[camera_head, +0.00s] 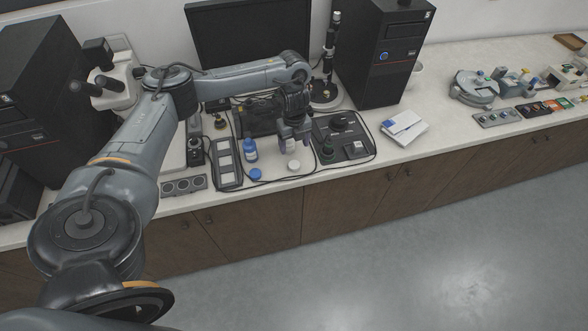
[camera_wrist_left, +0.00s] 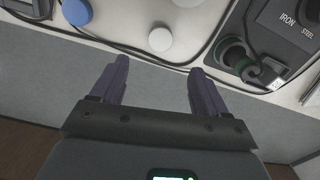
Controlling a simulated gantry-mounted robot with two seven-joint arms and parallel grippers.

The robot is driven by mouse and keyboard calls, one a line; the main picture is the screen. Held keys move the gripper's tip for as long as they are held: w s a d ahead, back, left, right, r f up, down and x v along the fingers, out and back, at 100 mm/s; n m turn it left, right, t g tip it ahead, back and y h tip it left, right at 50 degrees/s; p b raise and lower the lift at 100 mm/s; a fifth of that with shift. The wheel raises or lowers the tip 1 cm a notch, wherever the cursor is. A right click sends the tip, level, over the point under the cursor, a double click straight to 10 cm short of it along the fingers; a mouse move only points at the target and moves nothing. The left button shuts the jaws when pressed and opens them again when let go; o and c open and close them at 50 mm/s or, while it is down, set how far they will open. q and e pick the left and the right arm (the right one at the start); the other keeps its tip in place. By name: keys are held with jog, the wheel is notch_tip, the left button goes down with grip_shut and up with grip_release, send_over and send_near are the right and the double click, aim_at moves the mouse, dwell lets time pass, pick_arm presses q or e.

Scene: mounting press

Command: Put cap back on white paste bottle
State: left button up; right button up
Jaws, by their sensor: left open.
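A small round white cap (camera_head: 294,165) lies on the bench top near its front edge; it also shows in the left wrist view (camera_wrist_left: 160,39), just beyond the gap between the fingers. My left gripper (camera_head: 296,146) is open and empty, pointing down just behind the cap in the head view. In the left wrist view, its two dark fingers (camera_wrist_left: 158,72) stand wide apart. A pale patch beside the fingers in the head view may be the white paste bottle, but the gripper hides most of it. My right gripper is not in view.
A blue-and-white bottle (camera_head: 250,151) and a blue cap (camera_head: 256,175) are left of the white cap. A black control panel (camera_head: 355,150) with knobs is to the right. A tray with pale squares (camera_head: 226,165) lies farther left. Cables cross the bench.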

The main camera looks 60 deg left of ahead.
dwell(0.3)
pick_arm(q)
send_over(294, 165)
jog(key=shift+w+a+f, duration=0.1)
jog(key=shift+f, duration=2.65)
jog(key=shift+f+b, duration=0.35)
jog(key=shift+f, duration=2.3)
jog(key=shift+c, duration=0.4)
jog(key=c, duration=1)
